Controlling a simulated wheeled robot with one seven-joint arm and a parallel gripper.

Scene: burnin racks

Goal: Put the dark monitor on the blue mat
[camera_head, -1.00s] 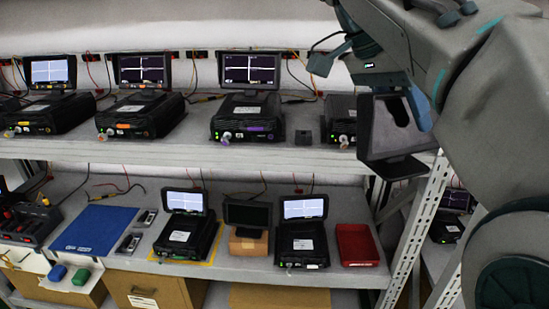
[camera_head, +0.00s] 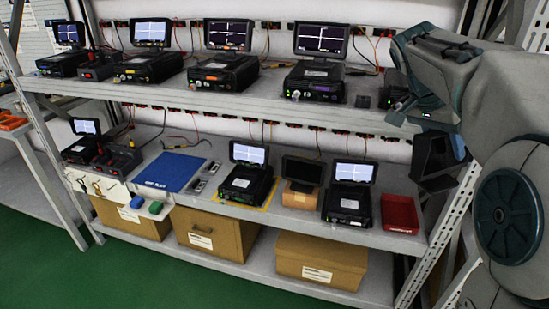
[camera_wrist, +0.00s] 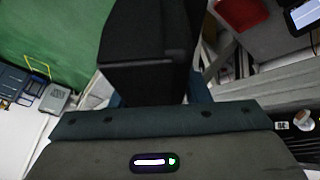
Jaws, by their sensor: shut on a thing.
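A dark monitor (camera_head: 432,153) hangs tilted in my gripper (camera_head: 457,146) at the right of the head view, in front of the rack's right end. My gripper is shut on it, with the fingertips mostly hidden. In the wrist view the monitor (camera_wrist: 148,75) is a black shape between the fingers. The blue mat (camera_head: 171,171) lies flat on the middle shelf, left of centre, with bare surface and a small white label. My gripper is far to its right. Another dark-screened monitor (camera_head: 303,170) stands on a small cardboard block (camera_head: 299,195) on that shelf.
Metal cases (camera_head: 200,184) lie right of the mat, and a black tester (camera_head: 246,184) with a lit screen stands beyond. A red tray (camera_head: 400,214) sits near the shelf's right end. Green floor (camera_head: 130,275) is open at front left.

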